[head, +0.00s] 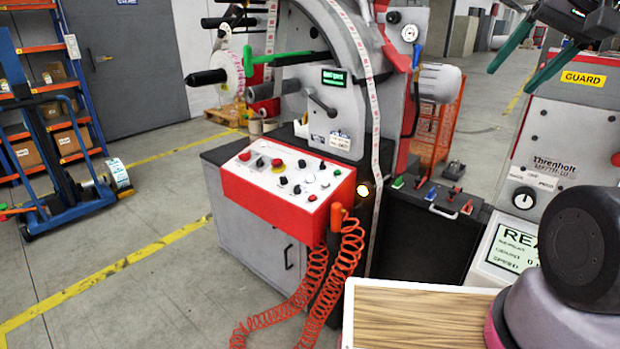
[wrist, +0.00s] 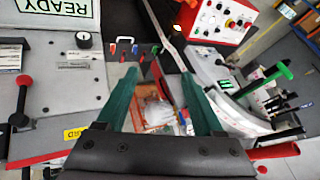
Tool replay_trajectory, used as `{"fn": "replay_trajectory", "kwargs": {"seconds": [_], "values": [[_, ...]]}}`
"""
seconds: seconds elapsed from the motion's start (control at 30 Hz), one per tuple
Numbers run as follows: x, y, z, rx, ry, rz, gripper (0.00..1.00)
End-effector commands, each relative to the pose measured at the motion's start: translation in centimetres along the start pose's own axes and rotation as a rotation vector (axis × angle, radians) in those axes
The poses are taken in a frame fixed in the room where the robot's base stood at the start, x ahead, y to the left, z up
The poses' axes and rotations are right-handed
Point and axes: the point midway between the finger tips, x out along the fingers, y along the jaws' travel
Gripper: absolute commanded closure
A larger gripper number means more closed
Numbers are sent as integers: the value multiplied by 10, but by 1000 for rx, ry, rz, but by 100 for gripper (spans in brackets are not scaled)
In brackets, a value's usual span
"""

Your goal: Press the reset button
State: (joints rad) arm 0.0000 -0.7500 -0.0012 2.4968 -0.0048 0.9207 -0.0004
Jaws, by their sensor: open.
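The red-and-white control panel (head: 262,190) on the rewinder's front carries several buttons and knobs. They include a red mushroom button (head: 277,163) on a yellow base, a green button (head: 337,172), a white button (head: 310,178) and black knobs. Its labels are too small to read, so I cannot tell which button is reset. The panel also shows at the top right of the wrist view (wrist: 228,12). My gripper (head: 510,80) has green fingers, spread and empty. It is up at the right, well apart from the panel. The fingers also show in the wrist view (wrist: 158,75).
An orange coiled hose (head: 345,262) hangs before the panel's right end. A lit display (head: 334,77) and a web strip (head: 374,130) stand behind. A grey guard unit (head: 560,135) and a "READY" screen (head: 512,248) are at right. Floor at left is clear before a blue trolley (head: 65,170).

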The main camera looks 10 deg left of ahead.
Motion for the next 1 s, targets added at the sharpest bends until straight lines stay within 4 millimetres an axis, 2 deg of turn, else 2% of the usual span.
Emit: {"fn": "replay_trajectory", "kwargs": {"seconds": [0.03,0.13,0.17,1.0], "values": [[0,0,0,0,0,0,54],[0,0,0,0,0,0,93],[0,0,0,0,0,0,100],[0,0,0,0,0,0,100]]}}
